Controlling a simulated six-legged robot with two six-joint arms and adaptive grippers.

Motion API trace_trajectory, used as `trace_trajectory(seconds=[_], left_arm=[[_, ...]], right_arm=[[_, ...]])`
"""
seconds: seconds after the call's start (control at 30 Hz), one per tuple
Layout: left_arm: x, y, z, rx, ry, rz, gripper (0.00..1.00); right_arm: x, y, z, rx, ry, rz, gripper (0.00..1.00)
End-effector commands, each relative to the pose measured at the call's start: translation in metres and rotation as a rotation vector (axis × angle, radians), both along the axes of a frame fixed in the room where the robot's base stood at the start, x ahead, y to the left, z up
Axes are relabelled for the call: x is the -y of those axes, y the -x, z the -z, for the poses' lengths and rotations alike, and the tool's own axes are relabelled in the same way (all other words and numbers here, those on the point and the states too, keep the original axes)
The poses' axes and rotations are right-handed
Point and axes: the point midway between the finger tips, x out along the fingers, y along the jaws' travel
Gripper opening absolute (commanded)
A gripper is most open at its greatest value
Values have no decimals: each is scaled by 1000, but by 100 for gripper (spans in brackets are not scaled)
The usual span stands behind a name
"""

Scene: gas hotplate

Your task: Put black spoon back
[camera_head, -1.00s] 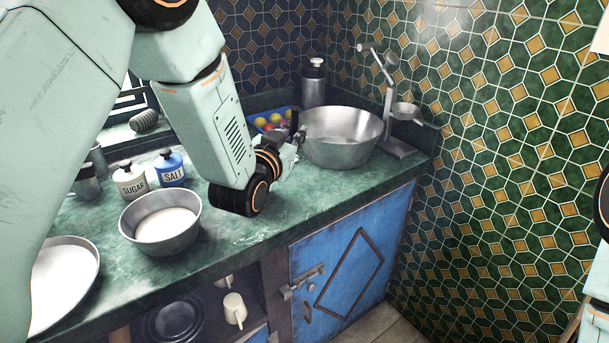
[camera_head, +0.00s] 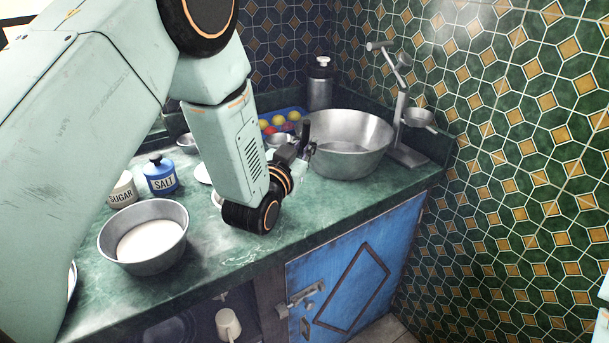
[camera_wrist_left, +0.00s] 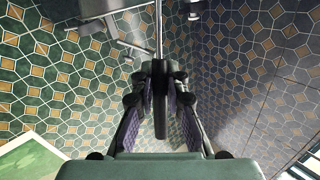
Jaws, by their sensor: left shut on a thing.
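My left gripper (camera_head: 306,150) is shut on the black spoon (camera_head: 307,131), whose dark handle stands up from the jaws beside the left rim of the large metal bowl. In the left wrist view, the dark handle (camera_wrist_left: 160,108) lies between the two fingers of my left gripper (camera_wrist_left: 160,78). A thin grey shaft runs on from it toward the top edge. The spoon's far end is not clear. A metal stand (camera_head: 401,112) rises behind the bowl to the right, with a small round pan (camera_head: 419,117) on its side.
The large metal bowl (camera_head: 372,160) is close to my left gripper. A dark flask (camera_head: 320,84) and a blue tray (camera_head: 268,117) of coloured balls stand behind. The salt jar (camera_head: 161,177), sugar jar (camera_head: 122,190) and a bowl of white contents (camera_head: 146,213) are to the left.

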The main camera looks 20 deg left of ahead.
Motion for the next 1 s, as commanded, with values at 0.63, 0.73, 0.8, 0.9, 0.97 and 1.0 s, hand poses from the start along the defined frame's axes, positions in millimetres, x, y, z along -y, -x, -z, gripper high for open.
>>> trace_trajectory(seconds=[0.63, 0.73, 0.8, 0.9, 0.97, 1.0], left_arm=[[-1, -4, 60, 4, -1, 1, 0], [0, -5, 59, 3, -1, 1, 0], [0, -5, 60, 3, -1, 1, 0], [0, -5, 62, 2, -1, 0, 16], [0, -5, 62, 2, -1, 0, 21], [0, -5, 61, 2, 0, 0, 24]], right_arm=[[0, 0, 11, 0, 0, 0, 40], [0, 0, 11, 0, 0, 0, 40], [0, 0, 11, 0, 0, 0, 40], [0, 0, 12, 0, 0, 0, 40], [0, 0, 12, 0, 0, 0, 40], [0, 0, 12, 0, 0, 0, 40]])
